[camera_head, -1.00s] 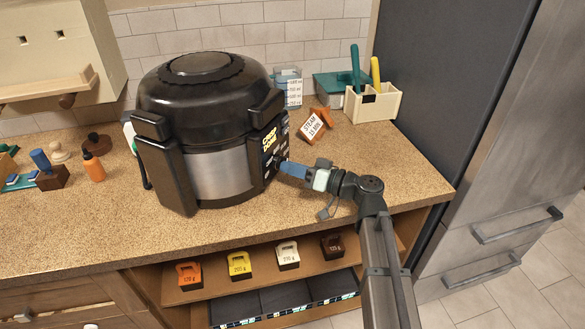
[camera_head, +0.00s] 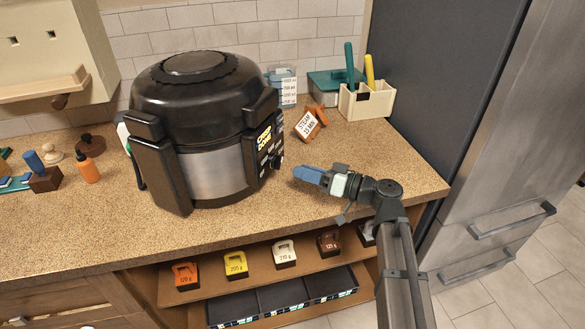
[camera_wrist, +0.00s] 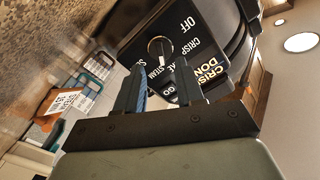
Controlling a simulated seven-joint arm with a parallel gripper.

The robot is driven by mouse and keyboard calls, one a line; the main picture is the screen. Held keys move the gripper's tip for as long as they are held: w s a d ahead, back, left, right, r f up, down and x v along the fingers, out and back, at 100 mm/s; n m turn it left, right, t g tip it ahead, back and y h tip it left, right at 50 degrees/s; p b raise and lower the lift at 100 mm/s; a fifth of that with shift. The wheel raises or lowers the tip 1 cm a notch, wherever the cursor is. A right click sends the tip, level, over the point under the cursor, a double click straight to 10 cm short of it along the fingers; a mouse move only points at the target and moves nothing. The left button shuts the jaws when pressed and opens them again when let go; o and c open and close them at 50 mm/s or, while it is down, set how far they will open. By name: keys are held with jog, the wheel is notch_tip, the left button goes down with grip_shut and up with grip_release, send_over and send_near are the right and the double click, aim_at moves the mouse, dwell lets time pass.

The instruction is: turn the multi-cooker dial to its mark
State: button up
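The black multi-cooker (camera_head: 212,170) with a steel band stands on the counter. Its control panel (camera_wrist: 205,50) faces right and carries the words OFF, CRISP and STEAM and a yellowish display that appears to read CRISP DONE. The dial (camera_wrist: 160,47) shows as a round knob with a bright rim; it is small and dark on the panel in the head view (camera_head: 276,161). I cannot tell exactly where it points. My gripper (camera_head: 298,172) is right of the panel, apart from it. In the wrist view its two fingers (camera_wrist: 160,90) are parted with nothing between them, and the dial lies beyond their tips.
An orange-framed card (camera_head: 309,123) reading STEAM with a time in minutes stands behind my gripper. A measuring jug (camera_head: 286,87) and a cream caddy (camera_head: 367,101) are at the back. Labelled weights (camera_head: 236,265) sit on the shelf below.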

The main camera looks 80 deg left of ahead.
aim_at(275, 162)
jog(key=v, duration=0.8)
jog(key=shift+w+d, duration=0.1)
jog(key=shift+d, duration=0.05)
jog(key=o, duration=0.3)
jog(key=shift+r, duration=0.1)
jog(key=shift+o, duration=0.7)
jog(key=shift+m, duration=0.5)
jog(key=shift+o, duration=0.5)
jog(key=m, duration=0.4)
jog(key=shift+m, duration=0.4)
jog(key=m, duration=1.2)
jog(key=shift+a, duration=0.2)
jog(key=x, duration=1.3)
jog(key=shift+s+a, duration=0.25)
jog(key=shift+s, duration=0.1)
